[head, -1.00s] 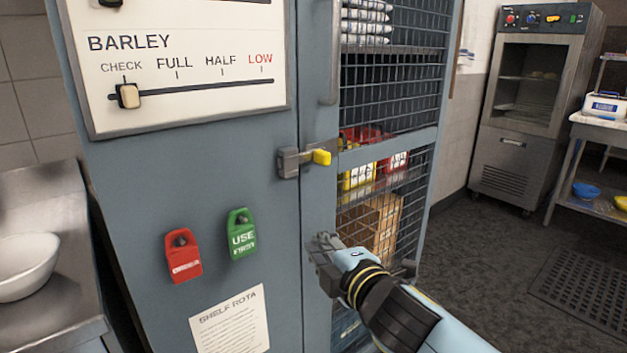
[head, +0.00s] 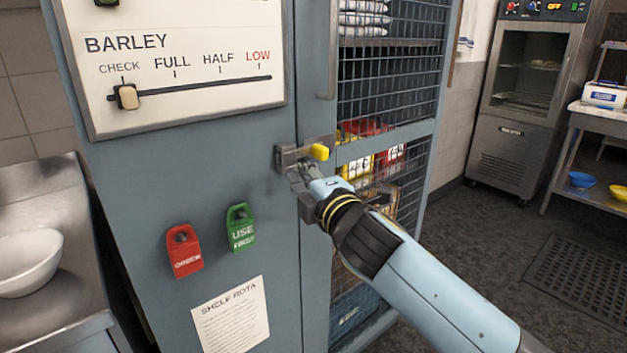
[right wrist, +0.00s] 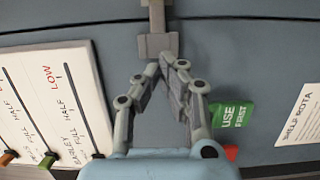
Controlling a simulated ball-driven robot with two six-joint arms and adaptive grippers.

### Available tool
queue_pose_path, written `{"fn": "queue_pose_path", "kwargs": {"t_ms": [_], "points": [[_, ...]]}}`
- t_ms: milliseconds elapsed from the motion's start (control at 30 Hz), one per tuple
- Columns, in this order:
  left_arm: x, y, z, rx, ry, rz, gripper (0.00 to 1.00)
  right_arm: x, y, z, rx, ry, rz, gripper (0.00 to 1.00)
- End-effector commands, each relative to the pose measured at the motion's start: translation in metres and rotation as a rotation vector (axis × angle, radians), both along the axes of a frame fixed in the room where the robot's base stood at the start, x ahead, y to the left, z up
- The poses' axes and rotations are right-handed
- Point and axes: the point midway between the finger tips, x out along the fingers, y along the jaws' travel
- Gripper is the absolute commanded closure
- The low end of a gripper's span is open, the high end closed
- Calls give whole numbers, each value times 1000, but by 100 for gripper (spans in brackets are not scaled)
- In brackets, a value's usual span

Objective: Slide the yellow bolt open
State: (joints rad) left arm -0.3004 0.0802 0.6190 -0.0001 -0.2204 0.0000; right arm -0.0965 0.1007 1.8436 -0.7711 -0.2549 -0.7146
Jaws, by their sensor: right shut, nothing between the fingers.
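The yellow bolt knob (head: 319,151) sticks out at the right of a grey metal latch (head: 288,157) on the blue-grey cabinet. The latch sits at the seam beside the mesh door (head: 385,90). My right gripper (head: 296,170) is just below the latch and knob, with its fingers shut and empty. In the right wrist view the shut fingertips (right wrist: 165,66) are close to the grey latch body (right wrist: 158,45); whether they touch it I cannot tell. The yellow knob does not show there. My left gripper is not in view.
A barley slider board (head: 180,60) is at the upper left. Red (head: 184,252) and green (head: 240,228) tags and a shelf rota sheet (head: 231,315) are on the cabinet front. A steel counter with a white bowl (head: 25,262) stands left.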

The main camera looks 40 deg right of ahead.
Motion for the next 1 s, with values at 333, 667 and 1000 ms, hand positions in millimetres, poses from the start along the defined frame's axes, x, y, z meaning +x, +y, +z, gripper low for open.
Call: {"fn": "queue_pose_path", "kwargs": {"t_ms": [333, 667, 1000], "points": [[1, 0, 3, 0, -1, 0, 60, 42, -31, 0, -5, 2, 1, 100], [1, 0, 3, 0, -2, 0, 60, 43, -47, 0, 0, 1, 1, 100], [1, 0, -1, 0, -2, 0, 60, 44, -59, -2, -5, 1, 1, 100]]}}
